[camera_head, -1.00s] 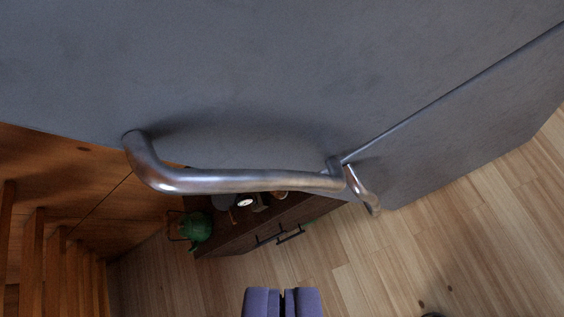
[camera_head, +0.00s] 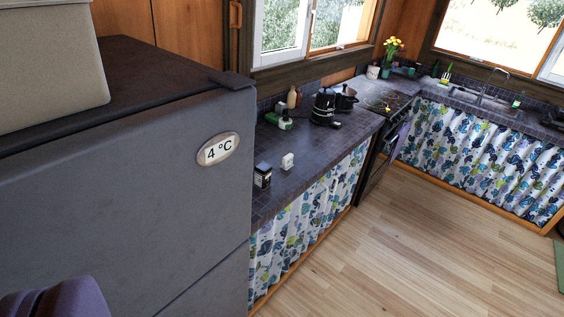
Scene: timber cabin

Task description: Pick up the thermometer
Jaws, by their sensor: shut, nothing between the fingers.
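My gripper (camera_head: 52,298) shows only as purple fingers at the bottom left corner, cut off by the frame. It is shut and empty, below and to the left of the thermometer and apart from it in the picture.
A beige box (camera_head: 50,65) stands on the fridge top. Right of the fridge, a dark tiled counter (camera_head: 325,155) holds a small black jar (camera_head: 262,176), a white item (camera_head: 287,161) and a black kettle (camera_head: 324,106). The wooden floor (camera_head: 400,250) at right is clear.

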